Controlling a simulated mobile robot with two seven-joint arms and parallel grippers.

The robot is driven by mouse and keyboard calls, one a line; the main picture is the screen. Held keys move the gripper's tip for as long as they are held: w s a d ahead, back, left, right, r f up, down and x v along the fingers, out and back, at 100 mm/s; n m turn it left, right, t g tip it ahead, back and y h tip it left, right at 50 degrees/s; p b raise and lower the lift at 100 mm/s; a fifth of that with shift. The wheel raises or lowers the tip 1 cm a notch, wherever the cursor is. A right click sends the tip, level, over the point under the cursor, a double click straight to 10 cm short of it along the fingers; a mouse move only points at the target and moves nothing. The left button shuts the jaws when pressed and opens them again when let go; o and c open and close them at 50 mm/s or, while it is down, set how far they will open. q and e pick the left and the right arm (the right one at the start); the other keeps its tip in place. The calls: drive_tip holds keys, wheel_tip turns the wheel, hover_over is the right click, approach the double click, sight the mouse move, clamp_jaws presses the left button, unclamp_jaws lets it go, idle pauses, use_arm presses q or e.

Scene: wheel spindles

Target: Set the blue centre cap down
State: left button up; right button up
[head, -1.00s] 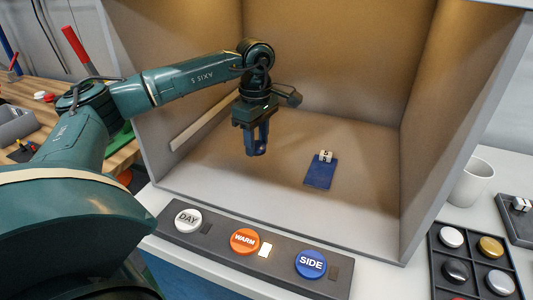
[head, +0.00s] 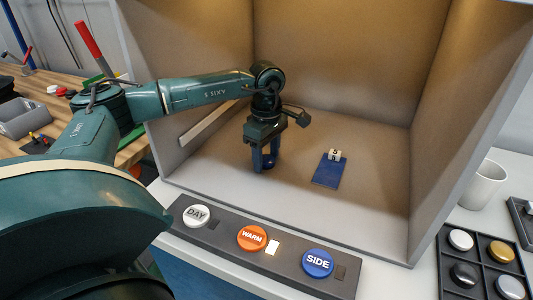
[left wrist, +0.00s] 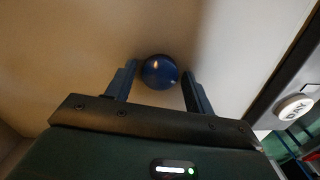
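The blue centre cap (left wrist: 160,71) shows in the left wrist view as a round, glossy dark-blue disc on the pale booth floor, between my left fingertips. My left gripper (left wrist: 160,72) is open, with a narrow gap between each finger and the cap. In the head view my left gripper (head: 265,168) points down, low over the left part of the booth floor. The cap cannot be made out clearly from the dark-blue fingers there. My right gripper is not in view.
A blue card with a small pale marker (head: 329,172) lies right of the gripper. The booth's front edge carries the DAY (head: 196,215), WARM (head: 252,237) and SIDE (head: 317,262) buttons.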

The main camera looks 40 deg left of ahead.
sight(266, 158)
use_arm(q)
drive_tip(key=shift+o, duration=0.6)
drive_tip(key=shift+r, duration=0.15)
wheel_tip(266, 158, up, 12)
drive_tip(key=shift+s, duration=0.1)
idle(0.5)
